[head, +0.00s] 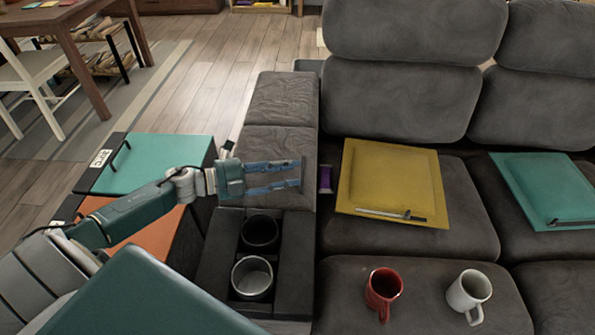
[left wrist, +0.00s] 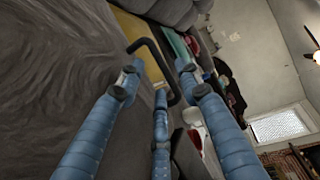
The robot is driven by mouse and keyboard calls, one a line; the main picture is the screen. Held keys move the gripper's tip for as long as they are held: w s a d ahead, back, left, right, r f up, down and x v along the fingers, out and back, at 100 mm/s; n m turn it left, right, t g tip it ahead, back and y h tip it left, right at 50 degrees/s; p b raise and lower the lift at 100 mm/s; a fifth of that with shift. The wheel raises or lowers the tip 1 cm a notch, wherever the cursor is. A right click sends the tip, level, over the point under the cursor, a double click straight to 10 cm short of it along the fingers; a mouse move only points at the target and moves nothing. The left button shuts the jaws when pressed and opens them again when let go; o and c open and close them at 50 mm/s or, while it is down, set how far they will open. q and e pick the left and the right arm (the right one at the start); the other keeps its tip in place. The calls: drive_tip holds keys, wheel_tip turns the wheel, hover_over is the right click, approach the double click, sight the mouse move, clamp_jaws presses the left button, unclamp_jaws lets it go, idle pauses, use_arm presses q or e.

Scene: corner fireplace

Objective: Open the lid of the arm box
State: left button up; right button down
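The arm box lid (head: 275,139) is the dark grey padded top of the sofa's left armrest, behind the cup holders. It looks shut and flat. My left gripper (head: 299,173) is over the front part of the lid, its blue fingers spread and pointing right. In the left wrist view the fingers (left wrist: 160,86) stand apart around a black bent bar (left wrist: 152,50), which looks like a handle. I cannot tell whether they touch it. The grey lid surface (left wrist: 60,50) fills the left of that view. My right gripper is not in view.
Two cup holders (head: 274,210) sit in front of the lid, the nearer one with a metal cup (head: 252,276). A teal box (head: 155,163) stands left. A yellow folder (head: 393,180), a teal folder (head: 548,187), a red mug (head: 383,290) and a white mug (head: 467,295) are on the seats.

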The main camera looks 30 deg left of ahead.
sight(298, 170)
use_arm(q)
drive_tip(key=shift+x, duration=1.55)
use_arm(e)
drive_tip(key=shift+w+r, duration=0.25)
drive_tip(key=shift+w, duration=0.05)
use_arm(q)
drive_tip(key=shift+c, duration=0.5)
clamp_jaws()
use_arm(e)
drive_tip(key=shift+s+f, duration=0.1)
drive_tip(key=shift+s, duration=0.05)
